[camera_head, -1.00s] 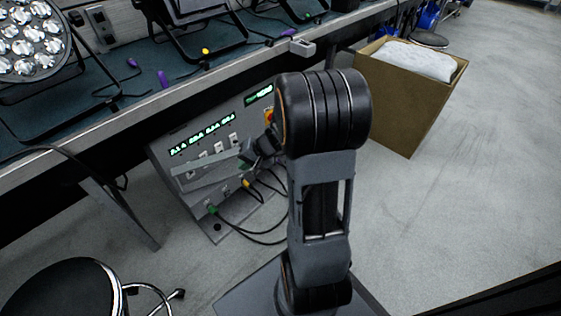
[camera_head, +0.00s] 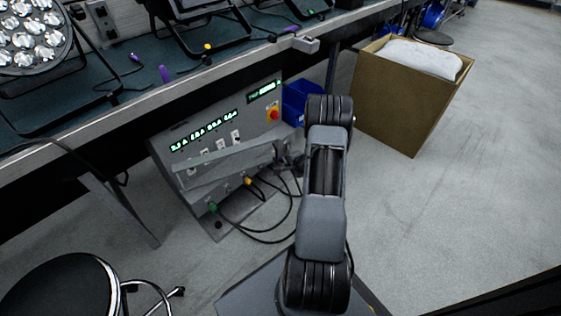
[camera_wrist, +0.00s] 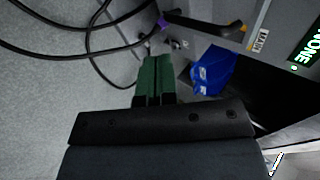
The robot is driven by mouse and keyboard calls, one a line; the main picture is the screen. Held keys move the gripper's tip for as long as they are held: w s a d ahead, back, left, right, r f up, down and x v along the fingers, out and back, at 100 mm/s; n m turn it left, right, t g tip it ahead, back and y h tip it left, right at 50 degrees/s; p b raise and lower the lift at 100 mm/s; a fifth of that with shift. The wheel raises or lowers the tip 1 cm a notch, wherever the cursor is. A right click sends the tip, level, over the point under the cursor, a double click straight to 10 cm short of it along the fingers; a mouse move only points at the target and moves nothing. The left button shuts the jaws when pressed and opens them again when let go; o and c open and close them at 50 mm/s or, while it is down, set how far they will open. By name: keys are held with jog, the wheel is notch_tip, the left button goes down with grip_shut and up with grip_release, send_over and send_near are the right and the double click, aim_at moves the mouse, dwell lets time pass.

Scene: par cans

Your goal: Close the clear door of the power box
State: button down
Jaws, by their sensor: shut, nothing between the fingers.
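The grey power box (camera_head: 205,135) stands on the floor under the bench, with green displays and a row of white switches. Its clear door (camera_head: 225,164) shows as a pale, see-through panel sticking out below the switches; its exact angle is hard to tell. My gripper is at the right end of the door in the head view, mostly hidden by my arm; I cannot tell whether it touches. In the wrist view my gripper (camera_wrist: 155,82) shows green fingers shut together and empty. Part of the box front (camera_wrist: 285,25) shows at upper right there.
A red knob (camera_head: 273,112) is on the box's right side. Black cables (camera_head: 270,210) loop from its lower front. A blue bin (camera_head: 300,100) stands just right of it. A cardboard box (camera_head: 400,105) stands farther right. A black stool (camera_head: 65,290) is at lower left.

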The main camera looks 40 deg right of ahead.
jog(key=w+f+b, duration=0.1)
jog(key=w+f, duration=0.1)
jog(key=w, duration=0.4)
jog(key=shift+w+f, duration=0.15)
jog(key=shift+w, duration=0.05)
jog(key=shift+a, duration=0.1)
